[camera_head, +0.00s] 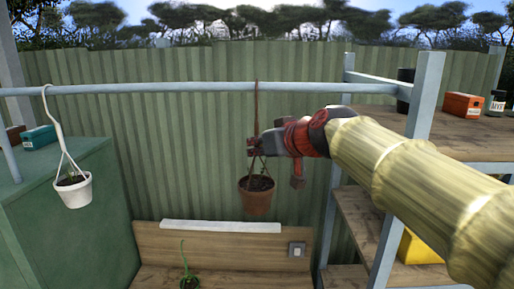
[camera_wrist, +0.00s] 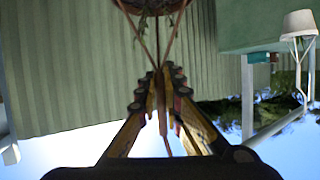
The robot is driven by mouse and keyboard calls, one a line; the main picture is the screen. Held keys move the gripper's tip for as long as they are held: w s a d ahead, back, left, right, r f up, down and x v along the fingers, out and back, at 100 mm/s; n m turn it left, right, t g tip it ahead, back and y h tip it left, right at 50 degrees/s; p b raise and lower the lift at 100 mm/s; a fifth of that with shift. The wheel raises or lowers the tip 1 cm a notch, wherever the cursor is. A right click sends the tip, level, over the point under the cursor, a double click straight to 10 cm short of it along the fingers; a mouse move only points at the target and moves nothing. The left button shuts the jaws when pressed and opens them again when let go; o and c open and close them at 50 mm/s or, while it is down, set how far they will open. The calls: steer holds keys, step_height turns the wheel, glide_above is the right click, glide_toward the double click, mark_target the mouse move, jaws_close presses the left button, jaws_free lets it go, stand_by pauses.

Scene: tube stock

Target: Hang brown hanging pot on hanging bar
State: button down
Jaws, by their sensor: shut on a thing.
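The brown hanging pot (camera_head: 257,199) hangs upright with a small plant in it, below the hanging bar (camera_head: 190,88). Its brown hanger rises to the bar's height and its top overlaps the bar in the head view; I cannot tell whether it rests on it. My gripper (camera_head: 253,147) reaches in from the right and is shut on the hanger where its strands meet, above the pot. In the wrist view my gripper (camera_wrist: 163,95) has the strands between its fingers, and part of the brown pot (camera_wrist: 152,6) shows at the top edge.
A white hanging pot (camera_head: 73,190) hangs from the bar's left part; it also shows in the wrist view (camera_wrist: 299,22). A shelf rack (camera_head: 450,140) with boxes stands at right, a green cabinet (camera_head: 60,240) at left. A wooden bench (camera_head: 215,245) is below. The bar between the pots is clear.

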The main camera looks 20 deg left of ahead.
steer(key=shift+r, duration=0.1)
steer(key=c, duration=1.8)
jaws_free()
steer(key=shift+c, duration=0.2)
steer(key=v, duration=1.1)
steer(key=s+d+f+m+g+h+b, duration=0.1)
steer(key=s+d+f+b, duration=0.6)
steer(key=f, duration=1.3)
steer(key=s+d+f+m+g+h+b, duration=0.1)
steer(key=s+d+f+m+h+b, duration=0.3)
steer(key=f, duration=1.6)
steer(key=s+d+f+m+g+h+b, duration=0.2)
steer(key=s+d+f+b, duration=1)
steer(key=d+f, duration=0.6)
steer(key=shift+d+f+m+h+b, duration=0.35)
steer(key=shift+f+m+h+b, duration=0.35)
steer(key=shift+f+h+b, duration=0.45)
steer(key=shift+s, duration=0.1)
